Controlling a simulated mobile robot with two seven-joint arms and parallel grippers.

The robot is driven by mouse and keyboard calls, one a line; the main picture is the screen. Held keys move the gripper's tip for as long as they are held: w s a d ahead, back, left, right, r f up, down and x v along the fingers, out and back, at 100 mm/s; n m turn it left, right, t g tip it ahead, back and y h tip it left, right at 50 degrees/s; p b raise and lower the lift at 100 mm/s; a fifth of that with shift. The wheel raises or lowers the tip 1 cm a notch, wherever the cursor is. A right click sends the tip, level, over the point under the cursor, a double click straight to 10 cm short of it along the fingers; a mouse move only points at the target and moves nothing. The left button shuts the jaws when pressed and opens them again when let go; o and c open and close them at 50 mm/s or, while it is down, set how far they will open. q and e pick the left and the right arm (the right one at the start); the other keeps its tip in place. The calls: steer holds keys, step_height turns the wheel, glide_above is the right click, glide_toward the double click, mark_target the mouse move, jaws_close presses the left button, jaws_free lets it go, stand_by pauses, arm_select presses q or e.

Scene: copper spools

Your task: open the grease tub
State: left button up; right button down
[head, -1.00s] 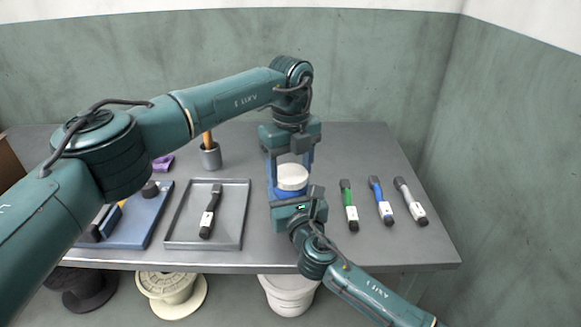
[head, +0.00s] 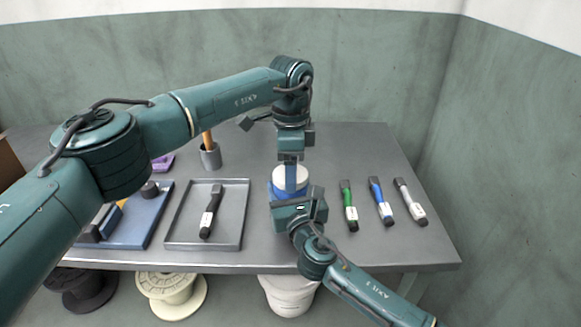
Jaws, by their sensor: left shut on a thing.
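The grease tub (head: 279,188) is blue with a white lid (head: 280,174) and stands upright on the table. My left gripper (head: 291,186) points straight down over it, shut on the lid. One finger shows in front of the lid; the other is hidden behind it. The lid sits on top of the tub; I see no gap between them. My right gripper (head: 291,203) comes in from the front, low against the near side of the tub. Its fingers are hidden, so its grip on the tub cannot be made out.
A grey tray (head: 238,215) with a dark marker (head: 212,208) lies left of the tub. Green (head: 348,203), blue (head: 380,197) and white markers (head: 409,198) lie to the right. A grey cup (head: 211,158) stands behind, and a blue board (head: 130,228) lies far left.

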arm_select(q)
steer(key=shift+r, duration=0.2)
steer(key=shift+r, duration=0.9)
steer(key=shift+r, duration=2)
arm_select(e)
steer(key=shift+c, duration=1.8)
jaws_free()
arm_select(q)
steer(key=shift+r+p, duration=0.85)
arm_select(e)
steer(key=v, duration=1.2)
